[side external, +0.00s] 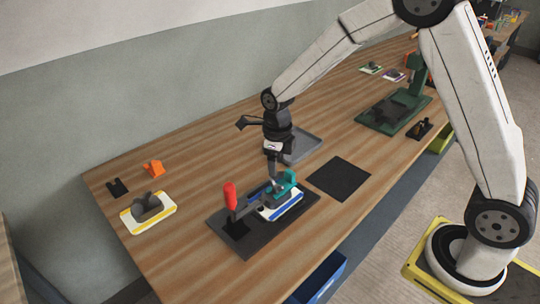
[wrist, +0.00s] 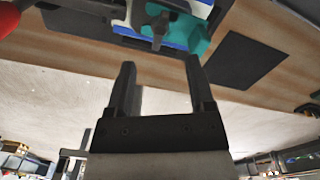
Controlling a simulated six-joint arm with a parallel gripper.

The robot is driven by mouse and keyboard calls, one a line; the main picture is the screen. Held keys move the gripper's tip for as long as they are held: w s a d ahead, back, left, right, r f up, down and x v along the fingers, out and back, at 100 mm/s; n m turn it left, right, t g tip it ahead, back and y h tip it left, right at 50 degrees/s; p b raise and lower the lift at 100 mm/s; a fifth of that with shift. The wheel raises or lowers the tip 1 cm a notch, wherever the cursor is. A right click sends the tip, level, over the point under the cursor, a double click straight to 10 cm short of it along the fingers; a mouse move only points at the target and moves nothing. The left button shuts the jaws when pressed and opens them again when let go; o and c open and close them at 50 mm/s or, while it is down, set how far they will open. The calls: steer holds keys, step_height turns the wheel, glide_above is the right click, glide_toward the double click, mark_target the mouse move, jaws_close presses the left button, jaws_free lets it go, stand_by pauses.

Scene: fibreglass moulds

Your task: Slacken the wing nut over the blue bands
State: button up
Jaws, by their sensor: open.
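The mould with blue bands (side external: 283,208), white with blue stripes, sits on a dark base plate (side external: 240,243) in the side view. A red-handled clamp (side external: 231,196) stands at its left, and a teal part (side external: 290,177) is at its far right. In the wrist view a dark grey wing-shaped nut (wrist: 160,27) shows over the blue band (wrist: 128,31), beside the teal part (wrist: 195,38). My gripper (wrist: 160,76) is open, with nothing between its fingers; the nut lies beyond the fingertips. In the side view my gripper (side external: 274,181) is just above the mould, and partly hides the nut.
A black mat (side external: 338,179) lies right of the base plate, with a grey tray (side external: 302,147) behind. A yellow-banded mould (side external: 130,222) and an orange piece (side external: 153,168) are at the left. A green press (side external: 415,75) stands at the back right. Bare wood lies left of the plate.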

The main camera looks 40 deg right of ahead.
mark_target(276, 184)
steer(key=shift+f, duration=3.45)
jaws_close()
